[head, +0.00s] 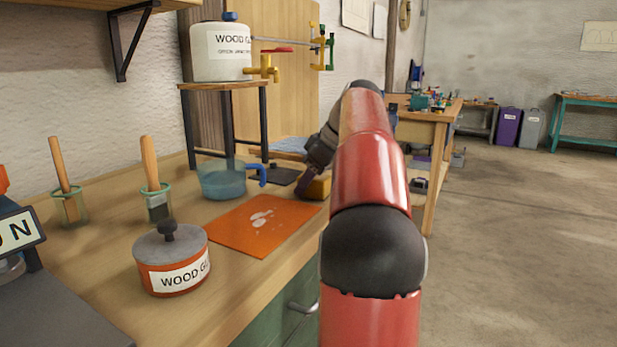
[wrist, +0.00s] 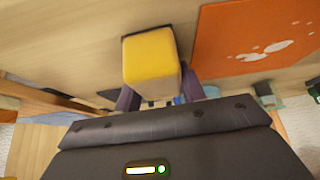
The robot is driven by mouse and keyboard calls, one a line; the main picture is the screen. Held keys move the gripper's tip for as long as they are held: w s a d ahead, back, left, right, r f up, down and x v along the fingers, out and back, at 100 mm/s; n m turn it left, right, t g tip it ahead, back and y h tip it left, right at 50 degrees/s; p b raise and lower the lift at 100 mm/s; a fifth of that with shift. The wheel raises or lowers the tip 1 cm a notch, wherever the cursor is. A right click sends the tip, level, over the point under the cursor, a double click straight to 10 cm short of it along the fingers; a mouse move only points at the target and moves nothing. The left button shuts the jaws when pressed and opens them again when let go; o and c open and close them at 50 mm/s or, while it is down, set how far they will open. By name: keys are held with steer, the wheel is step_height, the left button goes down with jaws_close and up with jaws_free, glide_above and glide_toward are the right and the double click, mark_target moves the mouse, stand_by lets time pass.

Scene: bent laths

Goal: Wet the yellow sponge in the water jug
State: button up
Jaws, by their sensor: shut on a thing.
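The yellow sponge (head: 319,188) is at the right of the workbench, past the far right corner of the orange mat. In the wrist view the sponge (wrist: 152,62) sits between the two dark fingers of my gripper (wrist: 160,97). My gripper is shut on it; in the head view the gripper (head: 307,184) is partly hidden behind my arm. I cannot tell whether the sponge touches the bench top. The water jug (head: 222,182) is a see-through blue vessel with a blue handle, left of the sponge and behind the mat. The sponge is apart from it.
The orange mat (head: 262,224) with pale spots lies in front of the jug. A wood glue pot (head: 171,262) and brushes in glass jars (head: 155,195) stand to the left. A small stand (head: 228,88) holding a white tank (head: 219,52) with a brass tap rises behind the jug.

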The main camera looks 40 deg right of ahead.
steer(key=o, duration=1.3)
steer(key=p+v, duration=0.2)
steer(key=v, duration=0.5)
steer(key=shift+s+d+r, duration=0.1)
steer(key=shift+s+r, duration=0.1)
steer(key=shift+r, duration=0.1)
